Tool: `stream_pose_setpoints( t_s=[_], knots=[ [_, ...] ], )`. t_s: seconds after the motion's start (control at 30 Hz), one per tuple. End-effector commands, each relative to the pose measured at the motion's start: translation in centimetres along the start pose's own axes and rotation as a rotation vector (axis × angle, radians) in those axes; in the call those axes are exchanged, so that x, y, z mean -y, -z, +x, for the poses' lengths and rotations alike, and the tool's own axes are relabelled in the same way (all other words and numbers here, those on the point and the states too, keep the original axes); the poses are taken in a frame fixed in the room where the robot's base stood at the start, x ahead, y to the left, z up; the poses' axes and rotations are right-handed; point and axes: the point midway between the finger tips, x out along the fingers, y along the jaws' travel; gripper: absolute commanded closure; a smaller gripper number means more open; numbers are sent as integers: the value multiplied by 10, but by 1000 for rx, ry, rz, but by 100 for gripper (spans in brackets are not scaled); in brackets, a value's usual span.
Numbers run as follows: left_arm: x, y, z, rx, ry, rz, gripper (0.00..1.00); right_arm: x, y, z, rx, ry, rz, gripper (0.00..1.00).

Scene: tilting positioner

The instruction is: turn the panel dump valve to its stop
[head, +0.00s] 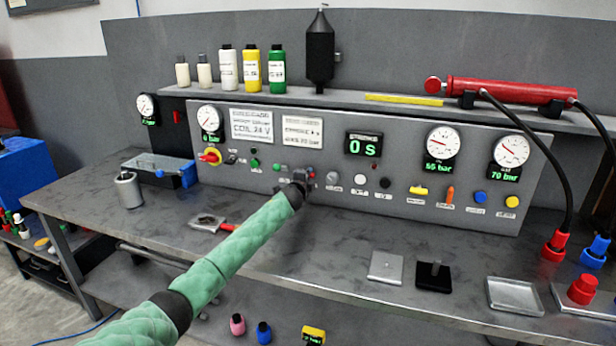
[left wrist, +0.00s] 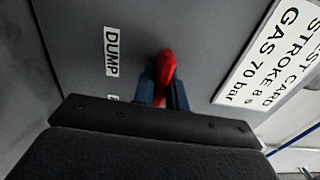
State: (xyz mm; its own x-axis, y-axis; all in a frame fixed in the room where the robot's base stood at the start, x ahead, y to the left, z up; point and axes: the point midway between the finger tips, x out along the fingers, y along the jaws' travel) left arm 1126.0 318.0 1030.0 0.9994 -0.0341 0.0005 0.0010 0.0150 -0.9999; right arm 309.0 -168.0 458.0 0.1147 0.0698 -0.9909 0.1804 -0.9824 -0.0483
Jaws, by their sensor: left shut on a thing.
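The dump valve's red handle (left wrist: 167,66) stands out from the grey panel (left wrist: 80,25) in the left wrist view, next to a label reading DUMP (left wrist: 111,51). My left gripper (left wrist: 164,88) has its blue fingers on both sides of the red handle and is shut on it. In the head view my left gripper (head: 303,184) is at the front panel (head: 400,190), below the test card, and hides most of the valve. How far the valve is turned cannot be told. My right gripper is not in view.
A timer (head: 363,145) reads 0 s. Metal and black blocks (head: 434,276) lie on the bench (head: 330,235). Bench room in front of the panel is mostly clear.

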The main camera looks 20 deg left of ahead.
Motion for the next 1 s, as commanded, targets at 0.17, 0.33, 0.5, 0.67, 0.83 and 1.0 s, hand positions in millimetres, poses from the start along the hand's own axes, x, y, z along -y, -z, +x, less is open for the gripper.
stream_pose_setpoints(
  t_s=[0.17,0.33,0.5,0.67,0.83,1.0],
  knots=[
    [-4,2,-1,-2,-3,1,82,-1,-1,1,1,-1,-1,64],
    [-3,1,0,-1,-2,0,65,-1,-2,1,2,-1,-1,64],
    [-2,1,0,-1,-2,0,65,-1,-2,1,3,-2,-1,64],
    [-2,0,-6,0,-1,1,65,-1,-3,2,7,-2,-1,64],
    [-4,0,-25,-1,-2,1,65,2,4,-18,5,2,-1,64],
    [-4,0,-50,-2,-1,1,65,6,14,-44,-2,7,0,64]
  ],
)
